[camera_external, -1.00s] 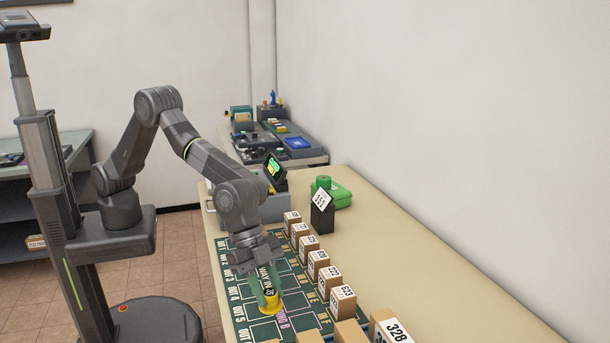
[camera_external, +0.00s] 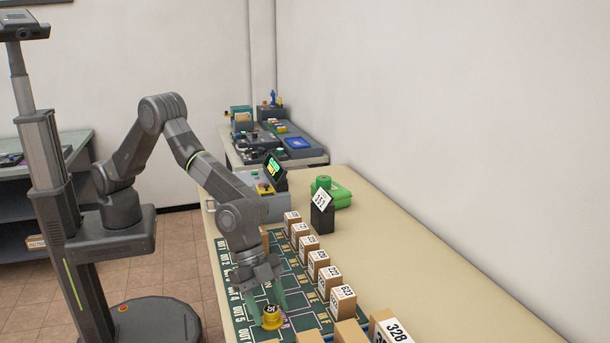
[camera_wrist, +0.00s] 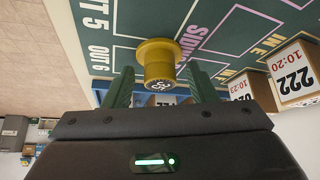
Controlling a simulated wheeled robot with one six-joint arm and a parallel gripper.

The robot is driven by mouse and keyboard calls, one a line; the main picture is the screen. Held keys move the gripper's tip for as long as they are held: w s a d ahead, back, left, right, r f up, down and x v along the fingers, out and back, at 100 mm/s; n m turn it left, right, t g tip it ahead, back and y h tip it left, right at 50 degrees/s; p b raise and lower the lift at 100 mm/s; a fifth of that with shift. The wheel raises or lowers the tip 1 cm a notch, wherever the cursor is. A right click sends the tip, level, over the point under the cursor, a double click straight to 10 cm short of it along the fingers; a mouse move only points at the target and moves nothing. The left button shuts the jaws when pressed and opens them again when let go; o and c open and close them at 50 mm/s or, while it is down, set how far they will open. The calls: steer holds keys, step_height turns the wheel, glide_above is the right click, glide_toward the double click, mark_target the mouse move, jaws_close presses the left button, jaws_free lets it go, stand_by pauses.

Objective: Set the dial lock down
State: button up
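The dial lock is a short yellow knob with a wide flange and a dark number label on its end. It stands on the green mat (camera_external: 240,312), near the OUT 5 lettering, and its yellow body (camera_external: 271,321) shows just below my gripper (camera_external: 264,304). In the wrist view the dial lock (camera_wrist: 158,66) is between the two green fingers of my gripper (camera_wrist: 162,85), its flange against the mat. The fingers are spread, with a gap on each side of the knob.
A row of numbered cardboard boxes (camera_external: 343,302) stands along the mat's right side. The table (camera_external: 420,255) is clear to the right of the boxes.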

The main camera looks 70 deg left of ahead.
mark_target(280, 311)
steer(key=shift+r, duration=0.2)
steer(key=b+v, duration=0.1)
steer(key=v, duration=1.1)
steer(key=shift+f, duration=0.2)
steer(key=p+x, duration=0.1)
steer(key=x, duration=1.1)
steer(key=shift+r, duration=1.7)
